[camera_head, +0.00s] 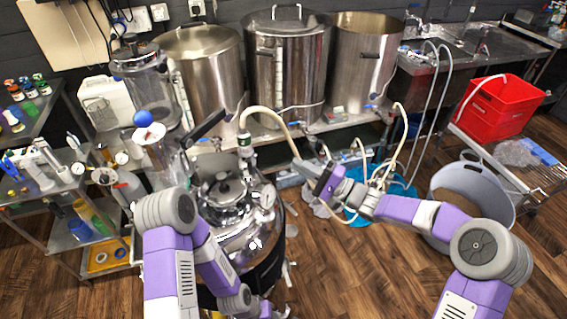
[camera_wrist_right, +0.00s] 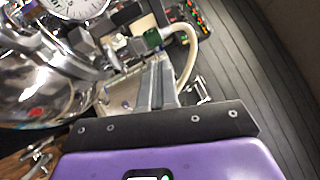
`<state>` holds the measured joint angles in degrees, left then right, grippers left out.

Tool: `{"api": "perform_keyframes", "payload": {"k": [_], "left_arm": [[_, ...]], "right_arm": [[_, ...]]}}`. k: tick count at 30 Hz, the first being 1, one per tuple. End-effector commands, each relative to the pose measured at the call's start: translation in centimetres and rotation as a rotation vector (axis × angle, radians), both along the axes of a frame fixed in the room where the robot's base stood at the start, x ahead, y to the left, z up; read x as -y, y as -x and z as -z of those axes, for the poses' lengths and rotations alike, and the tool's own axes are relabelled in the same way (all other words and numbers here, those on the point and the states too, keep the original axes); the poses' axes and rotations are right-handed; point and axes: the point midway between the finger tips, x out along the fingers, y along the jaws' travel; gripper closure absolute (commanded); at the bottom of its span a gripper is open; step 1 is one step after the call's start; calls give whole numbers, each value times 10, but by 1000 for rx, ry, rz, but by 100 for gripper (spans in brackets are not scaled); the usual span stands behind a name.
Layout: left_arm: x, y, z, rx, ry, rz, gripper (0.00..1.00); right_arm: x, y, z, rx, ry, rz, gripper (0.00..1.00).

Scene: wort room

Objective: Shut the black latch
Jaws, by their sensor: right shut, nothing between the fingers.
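A black lever (camera_head: 204,128), the likeliest black latch, slants up to the right above the steel vessel (camera_head: 235,235), beside a silver fitting. I cannot tell whether it is shut. The vessel also shows at the left of the right wrist view (camera_wrist_right: 35,85). My right gripper (camera_head: 300,164) is shut and empty, right of the vessel and apart from the lever. Its closed grey fingers (camera_wrist_right: 158,68) show in the right wrist view, near the hose's green-and-white fitting. The lever cannot be made out there. My left arm reaches down over the vessel's front; its gripper is out of frame.
A beige hose (camera_head: 270,112) arches from its fitting (camera_head: 245,145) towards my right gripper. A gauge (camera_head: 265,196) sits on the vessel's right side. Steel pots (camera_head: 285,70) stand behind. A grey tub (camera_head: 480,190) stands right. Wooden floor (camera_head: 340,275) is clear in front.

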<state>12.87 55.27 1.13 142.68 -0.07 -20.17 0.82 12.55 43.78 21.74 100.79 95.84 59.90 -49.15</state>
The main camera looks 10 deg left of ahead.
Motion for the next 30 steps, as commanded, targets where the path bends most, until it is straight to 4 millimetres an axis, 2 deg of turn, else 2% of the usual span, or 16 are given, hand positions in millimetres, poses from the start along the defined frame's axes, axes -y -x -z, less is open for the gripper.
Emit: {"api": "perform_keyframes", "payload": {"k": [1, 3, 9, 15, 30], "left_arm": [[0, 0, -2, 0, 0, 0, 57], [0, 0, -3, 0, 0, 0, 57], [0, 0, -5, 0, 0, 0, 57], [0, 0, -6, 0, 0, 0, 57], [0, 0, -6, 0, 0, 0, 57]], "right_arm": [[13, 3, -1, 0, 1, 3, 100], [26, 8, -2, 0, 0, 3, 100], [53, 17, -1, 1, 0, 1, 100], [60, 20, -1, 0, -1, -1, 100], [58, 21, 4, -9, 10, -7, 100]]}}
